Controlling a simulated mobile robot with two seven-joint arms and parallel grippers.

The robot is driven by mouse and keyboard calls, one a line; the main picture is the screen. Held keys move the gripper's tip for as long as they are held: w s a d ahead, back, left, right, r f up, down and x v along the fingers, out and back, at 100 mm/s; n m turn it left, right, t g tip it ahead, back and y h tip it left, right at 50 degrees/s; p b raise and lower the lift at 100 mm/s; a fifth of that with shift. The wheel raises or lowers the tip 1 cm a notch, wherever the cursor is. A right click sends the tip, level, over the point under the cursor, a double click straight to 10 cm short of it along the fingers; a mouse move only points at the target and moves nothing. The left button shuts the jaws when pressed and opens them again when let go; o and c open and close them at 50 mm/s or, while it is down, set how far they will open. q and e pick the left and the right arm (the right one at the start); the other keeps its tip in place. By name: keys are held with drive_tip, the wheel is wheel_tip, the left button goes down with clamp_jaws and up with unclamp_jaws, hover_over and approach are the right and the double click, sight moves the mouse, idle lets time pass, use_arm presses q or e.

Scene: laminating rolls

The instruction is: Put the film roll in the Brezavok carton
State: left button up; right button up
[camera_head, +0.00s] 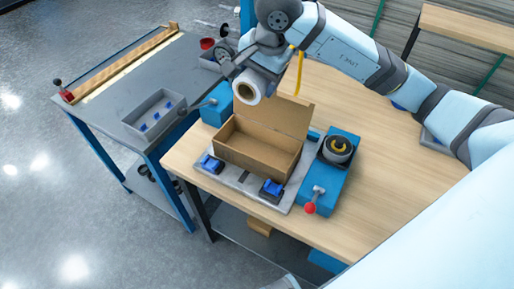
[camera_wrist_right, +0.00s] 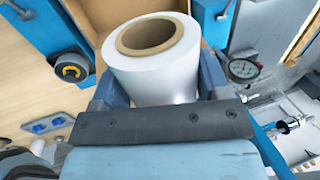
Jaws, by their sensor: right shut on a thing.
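The film roll (camera_head: 255,84) is white with a brown cardboard core. My right gripper (camera_head: 250,80) is shut on it and holds it in the air above the back left part of the carton. In the right wrist view the roll (camera_wrist_right: 155,82) sits between the two fingers, its open core end showing. The carton (camera_head: 254,160) is plain brown and open, with its lid standing up at the back. It rests on a grey fixture plate, and the visible part of its inside looks empty. No name can be read on it. My left gripper is not in view.
Blue clamps (camera_head: 271,189) stand at the carton's front. A blue unit (camera_head: 341,168) with a dark roller and a red-knobbed lever is to its right. A grey side table (camera_head: 110,90) with a tray (camera_head: 153,116) stands left.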

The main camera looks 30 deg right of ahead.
wheel_tip(320, 180, down, 19)
drive_tip(key=shift+f, duration=0.1)
wheel_tip(320, 180, down, 5)
idle(0.3)
drive_tip(key=shift+f, duration=0.2)
drive_tip(key=o, duration=1)
drive_tip(key=shift+r, duration=0.1)
